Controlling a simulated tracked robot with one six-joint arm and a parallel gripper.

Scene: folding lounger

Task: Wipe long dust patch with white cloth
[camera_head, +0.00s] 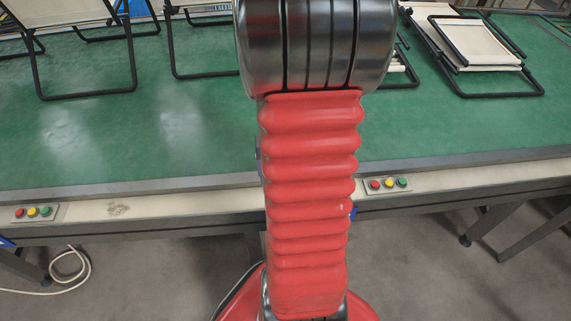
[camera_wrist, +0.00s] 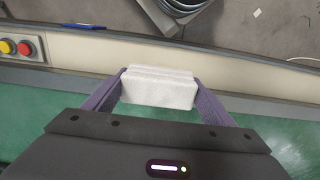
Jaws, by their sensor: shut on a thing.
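My gripper (camera_wrist: 158,84) shows in the wrist view with its two purple fingers shut on a folded white cloth (camera_wrist: 158,90). The cloth lies across the picture between the fingertips, over the inner edge of the beige rail. I cannot tell whether it touches a surface. In the head view my red arm hides the gripper and the cloth. A brownish dust patch (camera_head: 119,210) lies on the beige front rail, left of my arm. No dust shows clearly in the wrist view.
The green worktop (camera_head: 200,140) has a grey front edge. Button panels sit on the rail at left (camera_head: 33,212) and right (camera_head: 388,185); one also shows in the wrist view (camera_wrist: 21,48). Folding loungers (camera_head: 470,45) stand farther back. A pale cable (camera_head: 75,280) lies on the floor.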

